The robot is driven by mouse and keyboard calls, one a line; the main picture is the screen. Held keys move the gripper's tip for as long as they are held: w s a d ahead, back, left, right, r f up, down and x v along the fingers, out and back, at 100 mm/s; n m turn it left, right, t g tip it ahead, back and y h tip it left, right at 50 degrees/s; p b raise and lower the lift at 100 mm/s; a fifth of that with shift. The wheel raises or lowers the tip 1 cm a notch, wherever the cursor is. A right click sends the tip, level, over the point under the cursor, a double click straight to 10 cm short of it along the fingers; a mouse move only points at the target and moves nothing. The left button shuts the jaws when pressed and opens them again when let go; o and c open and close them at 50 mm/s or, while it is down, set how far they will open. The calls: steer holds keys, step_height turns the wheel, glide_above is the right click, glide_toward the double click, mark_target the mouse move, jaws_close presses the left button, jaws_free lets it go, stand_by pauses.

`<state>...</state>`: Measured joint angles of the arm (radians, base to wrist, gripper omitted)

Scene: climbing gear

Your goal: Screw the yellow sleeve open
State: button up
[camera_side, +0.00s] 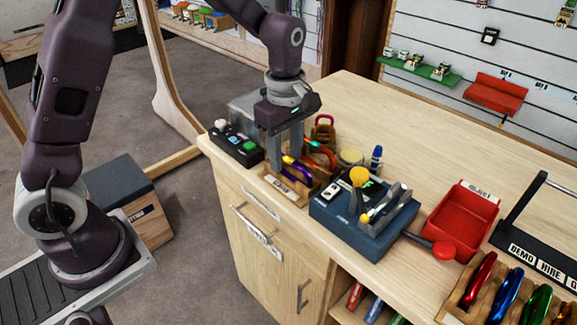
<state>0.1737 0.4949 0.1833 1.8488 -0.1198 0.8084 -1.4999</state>
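A small yellow sleeve (289,159) shows on a purple carabiner (300,170) lying in a low wooden rack (283,190) near the counter's front edge. My gripper (286,158) points down over the rack. Its two grey fingers are apart, with a gap visible between them. The fingertips are at about the height of the yellow sleeve, close to it. I cannot tell whether either finger touches it. The near finger hides part of the carabiner, and the sleeve's thread is too small to see.
A black box with buttons (236,146) stands left of the rack. A blue fixture (345,230) with a yellow knob and grey lever stands close on the right. Beyond are a red bin (462,215) and a wooden rack of coloured carabiners (505,297).

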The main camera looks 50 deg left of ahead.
mark_target(290, 157)
steer(key=shift+s, duration=0.25)
steer(key=shift+f, duration=0.15)
steer(key=shift+f, duration=1.3)
steer(key=shift+w, duration=0.8)
steer(key=shift+r, duration=0.1)
